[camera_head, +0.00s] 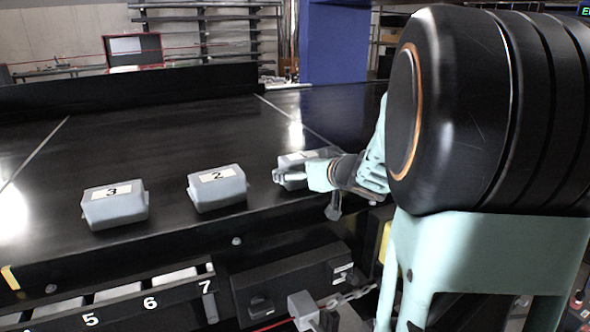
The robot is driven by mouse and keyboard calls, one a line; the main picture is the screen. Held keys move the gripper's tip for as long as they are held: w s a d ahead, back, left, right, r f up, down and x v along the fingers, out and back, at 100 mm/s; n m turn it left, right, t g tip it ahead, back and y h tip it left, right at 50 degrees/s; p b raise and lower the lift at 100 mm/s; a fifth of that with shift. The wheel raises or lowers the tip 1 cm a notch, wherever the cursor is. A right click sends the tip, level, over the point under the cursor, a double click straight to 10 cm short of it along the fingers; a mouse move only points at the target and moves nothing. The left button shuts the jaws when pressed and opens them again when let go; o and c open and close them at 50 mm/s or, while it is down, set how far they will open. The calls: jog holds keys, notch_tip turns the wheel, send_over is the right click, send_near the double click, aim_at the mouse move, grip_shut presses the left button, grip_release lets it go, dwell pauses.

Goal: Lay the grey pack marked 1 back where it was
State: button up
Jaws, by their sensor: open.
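The grey pack marked 1 (292,160) sits on the black conveyor belt, the rightmost of three grey packs. Its white label shows in part, and its right side is hidden behind my gripper. My gripper (280,176) is open and reaches in from the right, low at the pack's front and right side. I cannot tell whether the fingers touch the pack. The grey pack marked 2 (217,190) and the grey pack marked 3 (114,207) sit on the belt to the left, spaced apart.
The belt (150,150) is clear behind the packs, with a raised black wall (120,85) at the far side. Numbered slots (120,295) with pale packs lie below the front edge. A black box with a knob (290,285) is beside them. My arm blocks the right side.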

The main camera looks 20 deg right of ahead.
jog(key=shift+r, duration=0.25)
jog(key=shift+s+r+p, duration=0.15)
jog(key=shift+s+p, duration=0.1)
jog(key=shift+p, duration=0.15)
jog(key=p+v, duration=0.7)
jog(key=v, duration=0.3)
jog(key=shift+s+r+p, duration=0.15)
jog(key=shift+s+p, duration=0.3)
jog(key=shift+s, duration=0.25)
